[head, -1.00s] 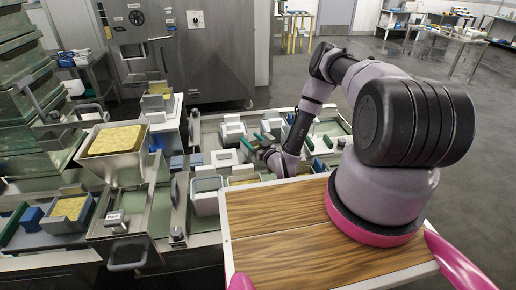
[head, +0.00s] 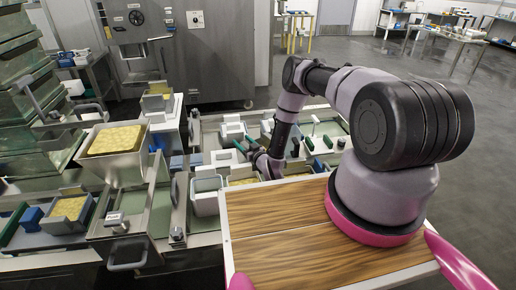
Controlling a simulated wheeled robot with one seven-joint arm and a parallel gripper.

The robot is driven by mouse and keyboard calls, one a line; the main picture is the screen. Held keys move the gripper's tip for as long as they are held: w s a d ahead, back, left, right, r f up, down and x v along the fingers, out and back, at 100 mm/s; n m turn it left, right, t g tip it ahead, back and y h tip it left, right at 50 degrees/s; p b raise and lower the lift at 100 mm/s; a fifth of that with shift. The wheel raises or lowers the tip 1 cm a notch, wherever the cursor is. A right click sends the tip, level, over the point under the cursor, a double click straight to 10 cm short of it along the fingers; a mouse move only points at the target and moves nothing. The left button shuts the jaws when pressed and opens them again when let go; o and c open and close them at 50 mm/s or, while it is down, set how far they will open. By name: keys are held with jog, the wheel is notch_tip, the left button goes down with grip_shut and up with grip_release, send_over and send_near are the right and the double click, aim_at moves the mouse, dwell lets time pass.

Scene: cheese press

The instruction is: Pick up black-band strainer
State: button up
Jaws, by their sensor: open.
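My gripper (head: 246,144) is over the middle of the steel work table, its two dark green fingers apart and pointing away to the upper left. Nothing shows between them. White and pale grey containers stand near it: one (head: 232,131) just beyond the fingers, a low one (head: 223,157) to their left, and a larger open one (head: 206,190) nearer me. I cannot tell which piece is the black-band strainer; no black band is clear at this size. My wrist and forearm hide part of the table behind them. Contact with any container cannot be made out.
A steel container of yellow curd (head: 117,140) stands raised at the left, with a grey tub of curd (head: 68,214) below it. Green crates (head: 22,80) are stacked far left. A large steel machine (head: 180,45) stands behind. Small green and white items (head: 318,143) lie right of my arm.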

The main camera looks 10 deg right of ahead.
grip_shut()
dwell(1.4)
